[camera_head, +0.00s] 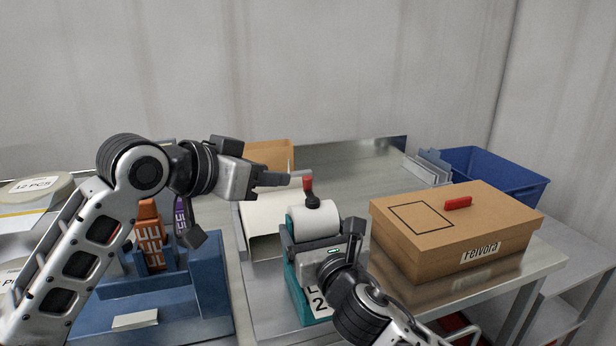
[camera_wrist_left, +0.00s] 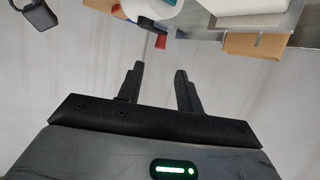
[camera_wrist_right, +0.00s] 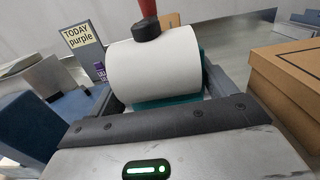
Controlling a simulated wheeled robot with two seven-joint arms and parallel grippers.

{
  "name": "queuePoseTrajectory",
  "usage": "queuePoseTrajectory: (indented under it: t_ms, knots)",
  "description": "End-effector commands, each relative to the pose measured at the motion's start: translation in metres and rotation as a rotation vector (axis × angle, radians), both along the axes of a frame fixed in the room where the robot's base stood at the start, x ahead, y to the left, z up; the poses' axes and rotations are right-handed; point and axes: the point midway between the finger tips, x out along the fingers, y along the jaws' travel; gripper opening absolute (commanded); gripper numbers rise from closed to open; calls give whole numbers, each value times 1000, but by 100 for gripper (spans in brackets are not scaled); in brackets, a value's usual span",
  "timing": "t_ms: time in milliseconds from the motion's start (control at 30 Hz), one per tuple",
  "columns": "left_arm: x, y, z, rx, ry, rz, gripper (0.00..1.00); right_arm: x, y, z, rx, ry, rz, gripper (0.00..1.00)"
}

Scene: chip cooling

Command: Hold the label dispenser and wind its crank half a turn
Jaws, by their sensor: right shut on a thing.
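The teal label dispenser (camera_head: 295,283) stands on the metal table in the head view, with a white label roll (camera_head: 316,222) in it. Its crank has a black hub and a red handle (camera_head: 308,184) pointing up. My right gripper (camera_head: 322,246) is shut on the dispenser body; the right wrist view shows its fingers on both sides of the roll (camera_wrist_right: 153,66). My left gripper (camera_head: 300,179) is open near the crank handle. In the left wrist view the red handle (camera_wrist_left: 160,41) lies beyond the separated fingertips (camera_wrist_left: 159,67), not between them.
A cardboard box (camera_head: 440,248) with a red handle stands close right of the dispenser. A blue bin (camera_head: 500,172) is behind it. A blue holder (camera_head: 205,285) with orange and purple packs is at left. A "TODAY purple" sign (camera_wrist_right: 82,39) shows in the right wrist view.

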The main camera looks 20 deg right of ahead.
Motion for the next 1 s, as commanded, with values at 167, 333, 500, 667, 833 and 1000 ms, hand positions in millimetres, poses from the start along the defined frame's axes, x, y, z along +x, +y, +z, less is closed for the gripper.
queuePoseTrajectory:
  t_ms: [167,333,500,667,833,1000]
  knots:
    - [16,-28,-13,2,4,-2,36,-1,1,-2,0,5,2,46]
    - [34,-55,-27,4,4,-1,36,-1,1,-2,0,5,2,46]
    - [47,-75,-36,5,3,-1,36,-1,1,-2,0,5,2,46]
    - [53,-84,-41,4,2,-1,36,-1,1,-2,1,6,1,46]
    - [55,-86,-42,4,1,-1,36,-1,1,-3,1,6,1,46]
    - [55,-86,-42,5,1,-1,36,-1,1,-3,1,6,1,46]
